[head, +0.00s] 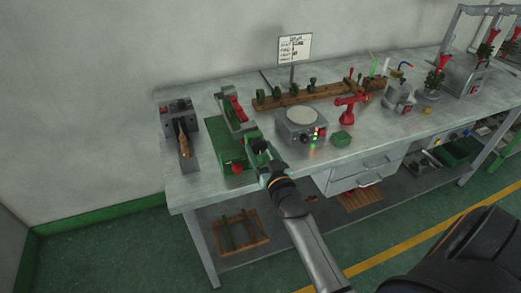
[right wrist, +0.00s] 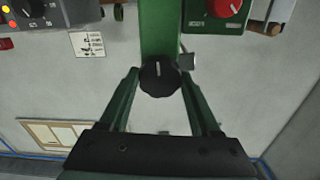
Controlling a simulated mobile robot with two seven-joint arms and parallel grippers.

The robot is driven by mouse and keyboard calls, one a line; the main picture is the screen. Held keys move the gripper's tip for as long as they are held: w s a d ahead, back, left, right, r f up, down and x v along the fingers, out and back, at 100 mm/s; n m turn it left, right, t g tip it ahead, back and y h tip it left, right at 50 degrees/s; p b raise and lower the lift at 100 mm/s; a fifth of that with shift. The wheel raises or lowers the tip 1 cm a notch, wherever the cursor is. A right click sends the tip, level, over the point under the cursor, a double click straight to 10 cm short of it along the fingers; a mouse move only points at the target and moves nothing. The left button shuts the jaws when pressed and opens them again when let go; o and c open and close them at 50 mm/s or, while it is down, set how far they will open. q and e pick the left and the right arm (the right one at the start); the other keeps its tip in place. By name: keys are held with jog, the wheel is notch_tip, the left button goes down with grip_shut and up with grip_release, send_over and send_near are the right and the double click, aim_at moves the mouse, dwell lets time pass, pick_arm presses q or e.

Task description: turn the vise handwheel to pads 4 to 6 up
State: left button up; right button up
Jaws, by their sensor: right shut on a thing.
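The green vise (head: 225,146) stands near the left end of the bench, with a red part (head: 236,108) on its upright. Its handwheel shows in the right wrist view as a round black knob (right wrist: 160,84) with a white mark pointing along the picture's vertical. My right gripper (right wrist: 160,74) is shut on the handwheel, one green finger on each side. In the head view my right gripper (head: 264,166) is at the vise's front right and partly hides it. I cannot read any pad numbers. My left gripper is not in view.
A red knob (right wrist: 226,6) on a green housing sits close to the gripped handwheel. A grey box (head: 302,128) with a round plate stands right of the vise. A grey block holder (head: 180,130) is to the left. A red stand (head: 348,108) is further right.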

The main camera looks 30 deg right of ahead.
jog(key=shift+m, duration=0.7)
jog(key=o, duration=1.4)
